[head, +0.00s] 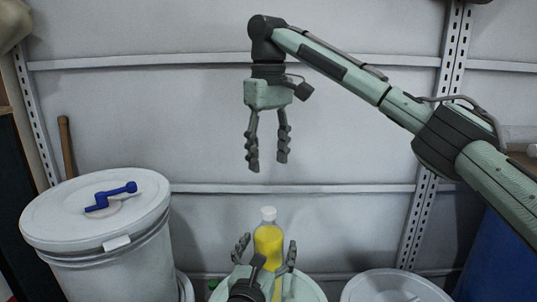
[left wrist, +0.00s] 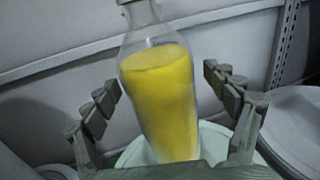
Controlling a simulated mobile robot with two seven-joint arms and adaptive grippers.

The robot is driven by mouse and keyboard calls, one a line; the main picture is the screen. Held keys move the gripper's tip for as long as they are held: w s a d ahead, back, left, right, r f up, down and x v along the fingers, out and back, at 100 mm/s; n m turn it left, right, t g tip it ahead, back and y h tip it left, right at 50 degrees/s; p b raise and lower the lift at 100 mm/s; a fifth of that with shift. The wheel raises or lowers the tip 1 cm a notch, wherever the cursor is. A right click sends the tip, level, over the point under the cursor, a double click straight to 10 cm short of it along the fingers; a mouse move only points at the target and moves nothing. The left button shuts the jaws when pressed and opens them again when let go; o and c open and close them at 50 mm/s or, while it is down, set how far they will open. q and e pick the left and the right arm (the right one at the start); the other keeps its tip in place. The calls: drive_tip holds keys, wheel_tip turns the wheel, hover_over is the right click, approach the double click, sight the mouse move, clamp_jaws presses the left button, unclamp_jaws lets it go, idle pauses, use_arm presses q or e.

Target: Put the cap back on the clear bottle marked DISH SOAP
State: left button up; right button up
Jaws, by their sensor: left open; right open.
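A clear bottle (head: 268,238) with yellow liquid stands upright on or behind a pale round lid in the head view. No marking is legible. In the left wrist view the bottle (left wrist: 160,100) fills the middle, its top cut off by the frame edge. My left gripper (head: 267,244) is open, with its fingers on either side of the bottle and gaps showing in the left wrist view. My right gripper (head: 268,165) is open and empty, pointing down above the bottle.
A large white drum (head: 100,220) stands at left with a blue crank-like part (head: 111,197) on its lid. Another white lid (head: 395,288) is at lower right, and a blue drum (head: 497,262) at far right. A grey panelled wall (head: 150,110) is behind.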

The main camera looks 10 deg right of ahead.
use_arm(q)
drive_tip(key=v, duration=1.2)
